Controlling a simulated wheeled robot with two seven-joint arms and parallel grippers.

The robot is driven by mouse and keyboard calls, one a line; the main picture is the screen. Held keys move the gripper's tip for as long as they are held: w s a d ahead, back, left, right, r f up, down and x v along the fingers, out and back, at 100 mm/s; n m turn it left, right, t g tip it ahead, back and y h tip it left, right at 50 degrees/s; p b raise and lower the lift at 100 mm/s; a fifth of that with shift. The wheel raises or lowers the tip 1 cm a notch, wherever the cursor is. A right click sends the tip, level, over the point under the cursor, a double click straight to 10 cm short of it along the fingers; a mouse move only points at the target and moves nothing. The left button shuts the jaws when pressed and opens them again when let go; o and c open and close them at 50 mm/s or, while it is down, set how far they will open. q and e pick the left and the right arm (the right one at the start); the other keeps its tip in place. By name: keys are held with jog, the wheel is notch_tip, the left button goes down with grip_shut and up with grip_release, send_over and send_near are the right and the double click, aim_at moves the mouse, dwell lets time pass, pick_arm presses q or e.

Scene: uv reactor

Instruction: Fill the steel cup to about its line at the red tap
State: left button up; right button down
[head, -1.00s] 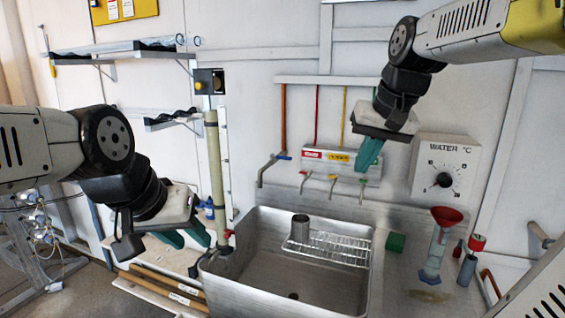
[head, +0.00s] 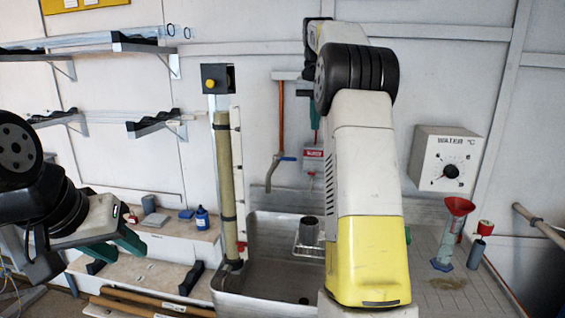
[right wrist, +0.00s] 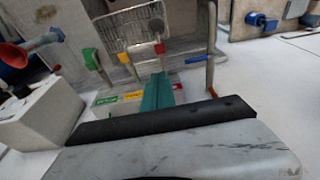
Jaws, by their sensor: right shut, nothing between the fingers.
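The steel cup (head: 308,230) stands upright on a wire rack (head: 300,250) in the sink, beside my right arm. The red tap (right wrist: 159,48) shows in the right wrist view, just beyond my right gripper (right wrist: 160,78). That gripper is shut and empty, its teal fingers over the tap panel. Whether it touches the tap cannot be told. In the head view my right arm hides most of the panel and the small taps. My left gripper (head: 118,245) is open and empty at the left, away from the cup. The cup's inside and line cannot be made out.
An orange-handled tap (right wrist: 125,57) and a green tap (right wrist: 90,58) neighbour the red one. A water dial box (head: 447,160) and red funnel (head: 459,206) are at right. A vertical tube (head: 227,170) stands at the sink's left.

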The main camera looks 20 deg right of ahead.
jog(key=shift+w, duration=0.25)
jog(key=shift+a, duration=0.1)
send_near(312, 173)
jog(key=w+f, duration=0.2)
jog(key=f, duration=0.1)
jog(key=d+f, duration=0.1)
jog(key=f, duration=0.1)
jog(key=shift+w+d+f, duration=0.15)
jog(key=shift+w+f, duration=0.05)
jog(key=shift+w, duration=0.2)
jog(key=shift+f, duration=0.45)
jog(key=shift+s, duration=0.1)
jog(key=shift+s+a+f+t+h, duration=0.25)
jog(key=shift+s+f+t+h, duration=0.1)
jog(key=shift+f+t, duration=0.15)
jog(key=shift+s+a+f, duration=0.1)
jog(key=shift+s+f, duration=0.1)
jog(key=shift+f, duration=0.25)
dwell(4.9)
